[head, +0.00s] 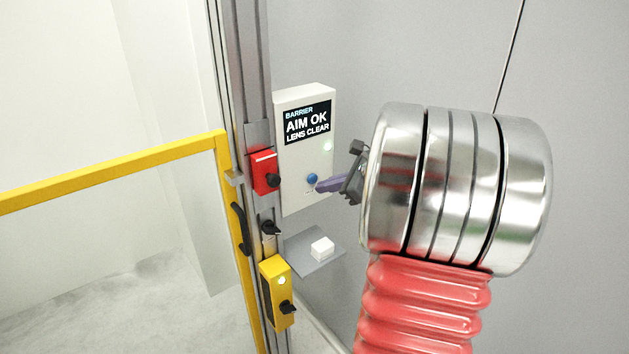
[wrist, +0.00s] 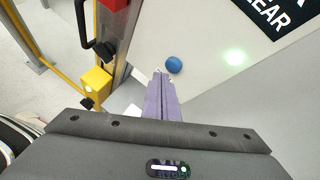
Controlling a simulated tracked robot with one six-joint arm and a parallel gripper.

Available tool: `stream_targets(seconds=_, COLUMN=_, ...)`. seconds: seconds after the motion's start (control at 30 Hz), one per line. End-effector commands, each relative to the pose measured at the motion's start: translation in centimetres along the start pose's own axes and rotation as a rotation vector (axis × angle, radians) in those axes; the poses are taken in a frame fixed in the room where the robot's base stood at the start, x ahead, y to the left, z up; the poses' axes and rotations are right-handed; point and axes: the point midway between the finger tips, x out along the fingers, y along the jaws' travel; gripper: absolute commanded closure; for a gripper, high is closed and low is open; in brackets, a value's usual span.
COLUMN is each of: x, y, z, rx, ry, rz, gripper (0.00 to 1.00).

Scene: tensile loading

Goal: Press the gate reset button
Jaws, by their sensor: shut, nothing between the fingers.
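The blue round button (head: 312,179) sits low on a white barrier panel (head: 291,113). The panel's screen reads "BARRIER AIM OK LENS CLEAR", and a green light glows below the screen. My gripper (head: 318,187) is shut and empty, its purple fingertips beside the button, slightly below and to its right. In the wrist view the blue button (wrist: 173,65) lies just beyond the tips of my gripper (wrist: 160,74), slightly to the right. I cannot tell whether the tips touch the panel; they look apart from the button.
A metal post carries a red box (head: 264,173) with a black knob and a yellow box (head: 274,293) with a lit green light. A grey shelf (head: 300,262) holds a white block (head: 322,248). A yellow gate frame (head: 110,169) stands left.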

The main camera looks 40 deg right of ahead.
Motion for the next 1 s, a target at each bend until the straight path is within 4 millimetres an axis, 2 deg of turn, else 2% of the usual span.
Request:
stream_targets(seconds=0.63, x=-3.5, y=1.8, z=-1.9, rx=0.001, ry=0.001, rz=-0.002, gripper=1.00)
stream_targets(seconds=1.0, x=-3.8, y=2.1, z=-2.1, rx=0.000, ry=0.000, rz=0.000, gripper=1.00)
